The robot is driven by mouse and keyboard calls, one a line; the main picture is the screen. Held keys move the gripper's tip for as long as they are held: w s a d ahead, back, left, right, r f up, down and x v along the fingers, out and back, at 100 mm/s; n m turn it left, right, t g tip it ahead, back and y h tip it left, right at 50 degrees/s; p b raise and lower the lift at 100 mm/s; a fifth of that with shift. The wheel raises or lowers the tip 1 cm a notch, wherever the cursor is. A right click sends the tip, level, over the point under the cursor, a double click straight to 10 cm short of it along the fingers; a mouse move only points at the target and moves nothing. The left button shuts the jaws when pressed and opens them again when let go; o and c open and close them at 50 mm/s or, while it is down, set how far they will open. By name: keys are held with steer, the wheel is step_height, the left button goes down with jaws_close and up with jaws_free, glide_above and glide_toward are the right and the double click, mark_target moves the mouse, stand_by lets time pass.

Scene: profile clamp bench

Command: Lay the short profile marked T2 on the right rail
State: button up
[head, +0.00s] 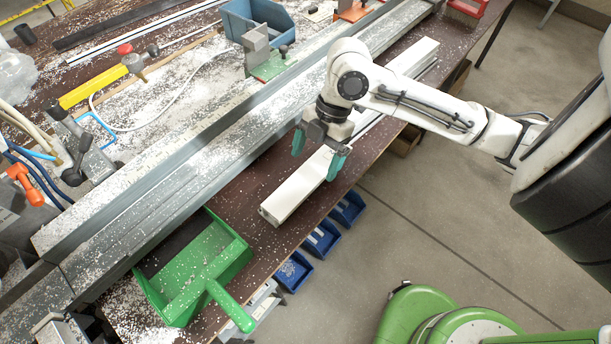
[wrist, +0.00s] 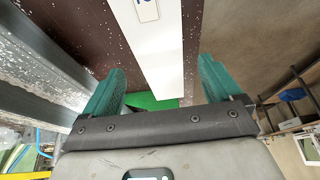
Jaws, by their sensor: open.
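A white profile (head: 296,188) lies along the front strip of the brown bench in the head view. In the wrist view the white profile (wrist: 163,62) runs between my fingers, with a label (wrist: 147,9) cut off by the top edge, so its mark is not readable in full. My gripper (head: 315,166) is open over the profile, with one teal finger on each side. The wrist view shows my gripper (wrist: 160,70) with gaps on both sides of the profile. Whether the fingertips reach down beside it is unclear. Long grey metal rails (head: 205,165) run diagonally behind it, dusted with white chips.
A green scoop (head: 190,272) lies at the profile's near end. Blue bins (head: 322,238) hang along the bench's front edge. Another white length (head: 412,56) lies farther back. A clamp with a green base (head: 273,66) and a blue box (head: 257,17) stand behind the rails.

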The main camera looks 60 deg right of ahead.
mark_target(310, 174)
steer(key=shift+x, duration=1.5)
steer(key=c, duration=1.7)
jaws_close()
steer(key=shift+r, duration=0.2)
